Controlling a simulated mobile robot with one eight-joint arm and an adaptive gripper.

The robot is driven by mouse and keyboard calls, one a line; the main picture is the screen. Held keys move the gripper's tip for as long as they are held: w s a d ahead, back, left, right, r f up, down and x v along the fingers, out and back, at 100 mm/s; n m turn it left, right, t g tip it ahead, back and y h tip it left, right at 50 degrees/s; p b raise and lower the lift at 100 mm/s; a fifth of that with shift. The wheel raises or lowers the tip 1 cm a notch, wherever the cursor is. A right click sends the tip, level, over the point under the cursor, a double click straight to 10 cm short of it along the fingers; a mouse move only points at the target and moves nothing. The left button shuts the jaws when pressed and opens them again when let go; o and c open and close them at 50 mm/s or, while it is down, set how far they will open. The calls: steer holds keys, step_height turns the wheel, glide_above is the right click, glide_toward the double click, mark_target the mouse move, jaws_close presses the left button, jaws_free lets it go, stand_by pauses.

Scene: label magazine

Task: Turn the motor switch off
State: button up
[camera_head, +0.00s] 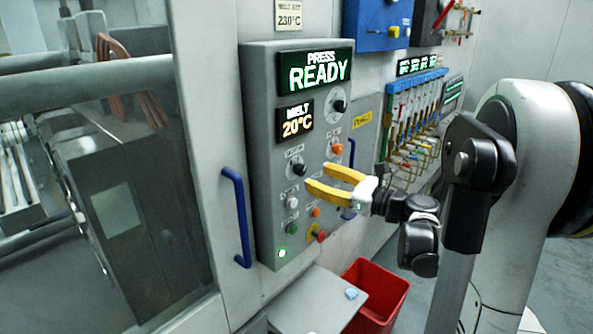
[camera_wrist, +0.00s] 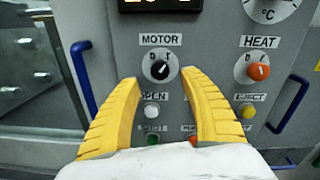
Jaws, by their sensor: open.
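The motor switch (camera_wrist: 159,68) is a round black knob under a MOTOR label on the grey control panel (camera_head: 262,150). Its white pointer line appears tilted toward the upper right mark in the wrist view. It also shows as a small black knob in the head view (camera_head: 298,169). My gripper (camera_head: 316,176) has two yellow fingers, open and empty, in front of the panel. In the wrist view the fingertips (camera_wrist: 160,76) appear on either side of the knob's lower part. Whether they touch it cannot be told.
The orange HEAT knob (camera_wrist: 258,68) sits right of the motor switch. A white OPEN button (camera_wrist: 151,111) and a yellow EJECT button (camera_wrist: 247,110) lie below. Blue handles (camera_head: 238,217) flank the panel. A red bin (camera_head: 379,289) stands below.

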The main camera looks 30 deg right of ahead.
mark_target(304, 171)
steer(key=x, duration=0.6)
steer(key=shift+w+b, duration=0.35)
jaws_close()
